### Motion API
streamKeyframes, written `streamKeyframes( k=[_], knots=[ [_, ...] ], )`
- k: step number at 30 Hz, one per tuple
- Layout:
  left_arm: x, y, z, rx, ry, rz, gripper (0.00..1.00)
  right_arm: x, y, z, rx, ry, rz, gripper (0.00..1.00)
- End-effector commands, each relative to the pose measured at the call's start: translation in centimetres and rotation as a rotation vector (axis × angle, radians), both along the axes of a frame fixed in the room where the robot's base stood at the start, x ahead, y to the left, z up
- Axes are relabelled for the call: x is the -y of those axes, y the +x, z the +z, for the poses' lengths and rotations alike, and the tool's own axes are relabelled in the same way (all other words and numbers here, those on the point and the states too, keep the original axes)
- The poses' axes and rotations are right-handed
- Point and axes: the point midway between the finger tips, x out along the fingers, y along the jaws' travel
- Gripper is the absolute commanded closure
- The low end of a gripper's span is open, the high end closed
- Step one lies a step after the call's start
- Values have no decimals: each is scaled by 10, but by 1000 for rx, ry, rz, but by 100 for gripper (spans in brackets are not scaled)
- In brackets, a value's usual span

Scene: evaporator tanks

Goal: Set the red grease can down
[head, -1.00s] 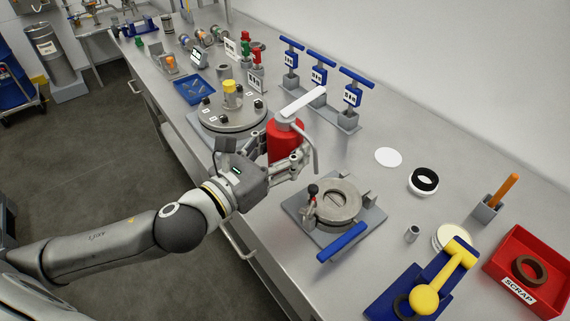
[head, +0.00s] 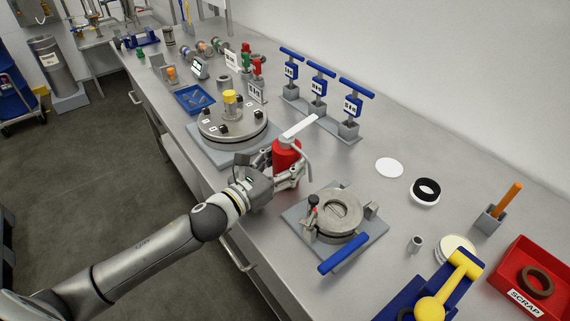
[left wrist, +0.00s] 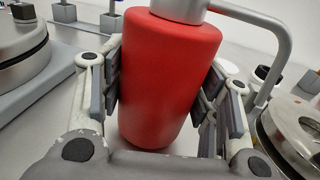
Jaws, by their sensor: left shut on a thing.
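The red grease can (head: 286,153) has a grey top, a pale lever and a bent grey spout. It stands upright between the two bench fixtures in the head view. My left gripper (head: 276,172) is shut around its body. In the left wrist view the red can (left wrist: 168,80) fills the middle, with finger pads pressed on both sides of it. The can's base is close to the bench top (left wrist: 90,140); I cannot tell whether it touches. My right gripper is in neither view.
A round bolted lid (head: 232,126) on a grey plate stands left of the can. A clamp fixture with a blue handle (head: 344,254) stands right and nearer. Blue T-handled tools (head: 349,106) stand behind. A red scrap bin (head: 530,265) is far right. Bench between can and white disc (head: 389,168) is clear.

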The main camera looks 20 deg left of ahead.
Motion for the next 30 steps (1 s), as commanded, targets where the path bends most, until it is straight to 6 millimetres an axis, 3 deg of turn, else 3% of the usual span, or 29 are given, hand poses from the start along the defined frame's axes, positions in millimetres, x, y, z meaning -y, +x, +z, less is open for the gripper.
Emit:
streamKeyframes(
  k=[14, 15, 19, 30],
  knots=[
    [0, 0, -10, 6, 2, 0, 77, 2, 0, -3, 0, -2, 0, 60],
    [0, 0, -10, 4, 3, 1, 41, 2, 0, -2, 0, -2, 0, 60],
    [0, 0, -10, 3, 3, 1, 24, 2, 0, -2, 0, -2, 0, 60],
    [0, 0, -8, 3, 2, 1, 22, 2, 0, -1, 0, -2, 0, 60]
  ],
)
